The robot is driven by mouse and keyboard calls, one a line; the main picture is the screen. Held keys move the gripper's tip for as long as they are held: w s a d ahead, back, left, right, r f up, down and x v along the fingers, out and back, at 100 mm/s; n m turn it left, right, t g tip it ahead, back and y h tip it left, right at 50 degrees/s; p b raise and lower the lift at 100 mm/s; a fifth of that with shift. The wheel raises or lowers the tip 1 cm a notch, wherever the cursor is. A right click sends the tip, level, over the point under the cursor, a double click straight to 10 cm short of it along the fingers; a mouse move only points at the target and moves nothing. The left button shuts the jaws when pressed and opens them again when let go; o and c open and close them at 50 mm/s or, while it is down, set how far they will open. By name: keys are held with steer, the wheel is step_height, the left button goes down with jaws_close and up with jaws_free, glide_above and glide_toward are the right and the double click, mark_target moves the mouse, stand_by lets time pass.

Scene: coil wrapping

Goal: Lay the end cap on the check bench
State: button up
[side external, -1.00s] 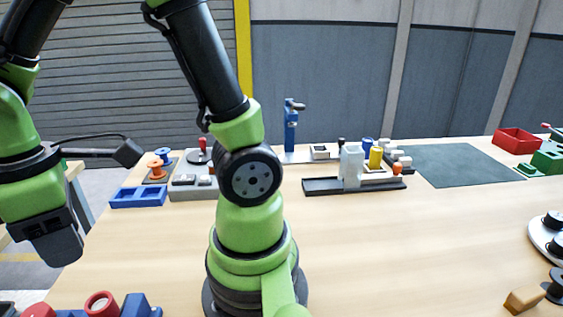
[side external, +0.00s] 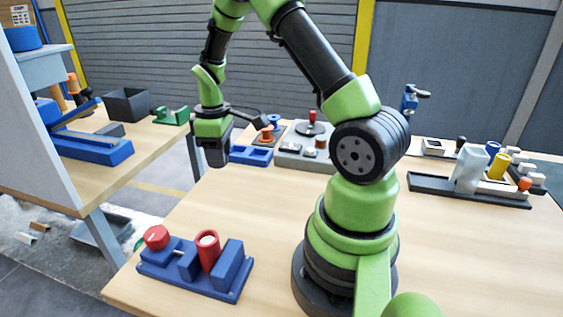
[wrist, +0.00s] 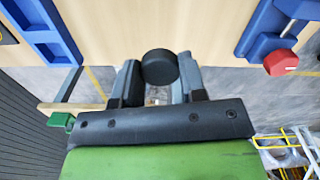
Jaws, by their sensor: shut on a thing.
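A black round end cap (wrist: 160,67) sits between the fingers of my gripper (wrist: 158,76) in the wrist view. My gripper is shut on it. In the side view my gripper (side external: 217,163) hangs near the far left edge of the main table, left of the blue two-pocket tray. The cap cannot be made out there. A second wooden bench (side external: 150,140) stands at the left across a gap, apart from my gripper; no label shows whether it is the check bench. Its edge shows at the lower left of the wrist view.
The left bench carries a grey open box (side external: 127,104), a green fixture (side external: 171,115) and a long blue fixture (side external: 90,148). On the main table, a blue fixture with red parts (side external: 196,268) stands front left. The blue tray (side external: 251,155) is at the back. Bare tabletop lies between.

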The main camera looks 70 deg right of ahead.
mark_target(226, 201)
step_height(226, 201, down, 10)
stand_by(0.5)
steer(key=shift+f, duration=0.1)
steer(key=o, duration=0.9)
